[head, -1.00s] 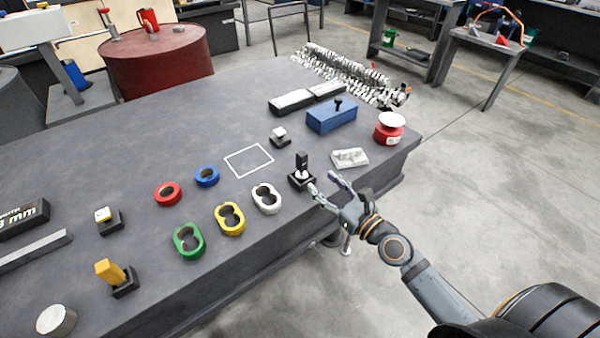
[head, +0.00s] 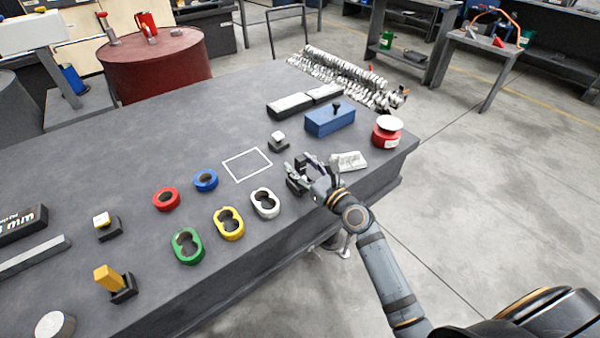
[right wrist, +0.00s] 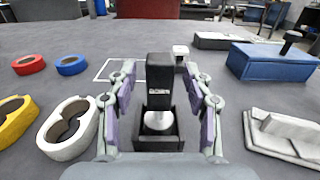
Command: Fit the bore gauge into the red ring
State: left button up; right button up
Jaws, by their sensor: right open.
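The red ring (head: 167,207) lies flat on the dark bench left of the middle in the head view, and at the left in the right wrist view (right wrist: 28,71). A gauge with a black block handle and a silver round lower part (right wrist: 158,72), apparently the bore gauge, stands upright in a black holder (right wrist: 165,144). My right gripper (right wrist: 158,88) is open, with one finger on each side of the handle. A gap shows on both sides, so it holds nothing. In the head view my right gripper (head: 302,167) partly hides the gauge. My left gripper is out of view.
A blue ring (head: 206,187) lies beside the red one. White, yellow and green double-hole pieces (head: 188,258) line the front. A grey-white block (head: 348,162), a blue box (head: 330,121) and a red-and-white can (head: 388,135) stand to the right. A white outlined square (head: 247,164) is empty.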

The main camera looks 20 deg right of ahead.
aim_at(300, 157)
jog(key=shift+w+a, duration=0.1)
jog(key=shift+w, duration=0.1)
grip_shut()
jog(key=shift+r, duration=0.1)
jog(key=shift+r, duration=0.25)
notch_tip(300, 157, up, 3)
jog(key=shift+f+p, duration=0.2)
jog(key=shift+p, duration=1)
jog(key=s+r+p, duration=0.6)
jog(key=s+r, duration=0.4)
jog(key=s, duration=0.4)
jog(key=shift+a, duration=0.35)
